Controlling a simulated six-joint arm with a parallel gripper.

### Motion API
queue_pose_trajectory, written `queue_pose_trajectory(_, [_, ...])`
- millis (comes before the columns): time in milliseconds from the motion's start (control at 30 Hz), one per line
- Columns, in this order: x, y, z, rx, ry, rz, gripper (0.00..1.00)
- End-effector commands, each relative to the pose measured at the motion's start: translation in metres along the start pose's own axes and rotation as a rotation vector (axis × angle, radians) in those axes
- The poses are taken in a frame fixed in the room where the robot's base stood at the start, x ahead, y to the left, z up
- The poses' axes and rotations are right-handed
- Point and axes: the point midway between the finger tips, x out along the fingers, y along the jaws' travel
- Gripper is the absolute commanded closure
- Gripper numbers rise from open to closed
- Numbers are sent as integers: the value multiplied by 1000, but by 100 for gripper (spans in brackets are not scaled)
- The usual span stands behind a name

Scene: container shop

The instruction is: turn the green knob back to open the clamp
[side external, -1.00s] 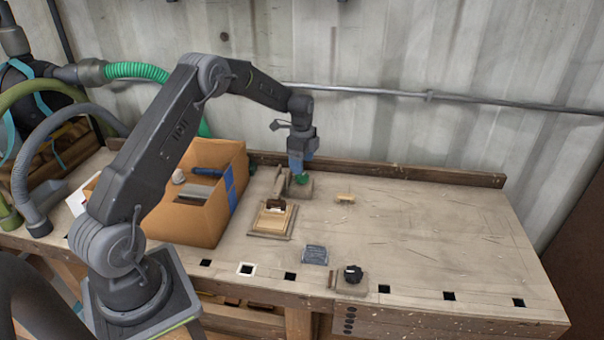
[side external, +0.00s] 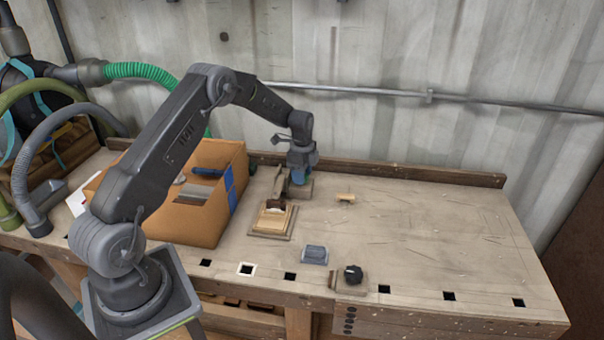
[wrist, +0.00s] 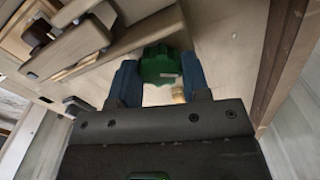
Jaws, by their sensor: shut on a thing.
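The green knob (wrist: 160,66) shows in the wrist view between the two blue fingers of my gripper (wrist: 160,78). The gripper is shut on it. In the side view my gripper (side external: 301,178) is low at the back of the bench, and its fingers hide the knob. The wooden clamp (side external: 279,188) stands just left of my gripper. Its arm and light wooden base also show in the wrist view (wrist: 70,48). From these frames I cannot tell how tightly the clamp is closed.
An orange box (side external: 205,215) with things in it stands left of the clamp. A small wooden piece (side external: 345,197) lies to the right. A grey block (side external: 314,254) and a black knob on a small block (side external: 352,274) are near the front edge. The right side of the bench is clear.

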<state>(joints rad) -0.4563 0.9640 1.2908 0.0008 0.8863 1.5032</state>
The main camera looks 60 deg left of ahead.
Motion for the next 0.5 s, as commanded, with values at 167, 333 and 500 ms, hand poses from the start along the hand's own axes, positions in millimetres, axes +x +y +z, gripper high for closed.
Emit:
queue_pose_trajectory(167, [0, 0, 0, 0, 0, 1, 78])
queue_pose_trajectory(333, [0, 0, 0, -6, 0, 1, 81])
queue_pose_trajectory(500, [0, 0, 0, -49, 0, 1, 81])
